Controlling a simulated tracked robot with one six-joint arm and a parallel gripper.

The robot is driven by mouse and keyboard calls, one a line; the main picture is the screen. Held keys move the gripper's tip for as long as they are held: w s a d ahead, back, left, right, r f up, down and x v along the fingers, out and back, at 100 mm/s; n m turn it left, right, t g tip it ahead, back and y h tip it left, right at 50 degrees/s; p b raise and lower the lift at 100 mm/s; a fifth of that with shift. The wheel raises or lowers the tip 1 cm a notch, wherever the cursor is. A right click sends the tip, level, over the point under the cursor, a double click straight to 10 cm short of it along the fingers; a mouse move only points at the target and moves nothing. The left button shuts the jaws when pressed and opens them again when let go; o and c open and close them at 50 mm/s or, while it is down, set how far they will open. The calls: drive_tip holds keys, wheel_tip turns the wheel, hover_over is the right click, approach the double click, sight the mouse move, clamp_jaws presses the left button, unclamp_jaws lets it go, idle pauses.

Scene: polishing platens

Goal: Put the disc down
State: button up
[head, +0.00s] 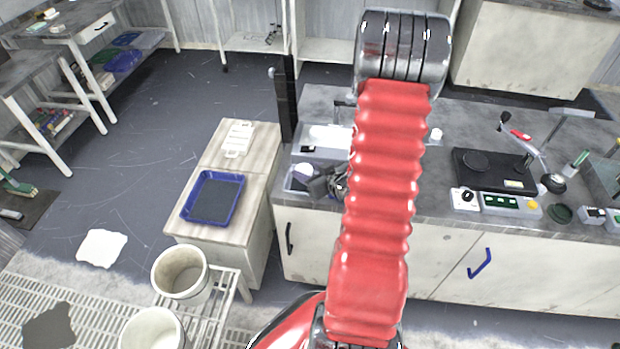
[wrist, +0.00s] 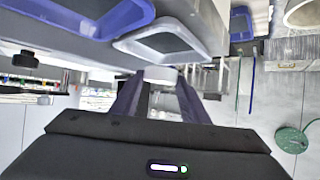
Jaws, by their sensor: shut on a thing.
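A small white disc (wrist: 160,74) sits between the two dark fingertips of my gripper (wrist: 158,90) in the wrist view. The gripper is shut on it. In the head view my gripper (head: 318,184) is low over the left end of the counter, partly behind my red arm, and the pale disc (head: 304,171) shows at its tip. A blue-rimmed tray (head: 291,181) lies under or just behind the gripper there. I cannot tell whether the disc touches the tray. In the wrist view, a blue tray (wrist: 135,12) and a white tray (wrist: 128,46) appear upside down near the disc.
A dark post (head: 286,98) rises by the counter's left end. A larger blue tray (head: 238,205) lies on the wooden cabinet at left. A black polishing machine (head: 510,177) stands on the right of the counter (head: 440,206). Two buckets (head: 181,272) (head: 152,330) stand front left.

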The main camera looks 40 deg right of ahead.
idle(0.3)
drive_tip(key=shift+f, duration=2.1)
drive_tip(key=o, duration=1.1)
drive_tip(key=d+v, duration=0.1)
drive_tip(key=v, duration=1)
drive_tip(key=shift+s+a+r, duration=0.2)
drive_tip(key=shift+s+a, duration=0.2)
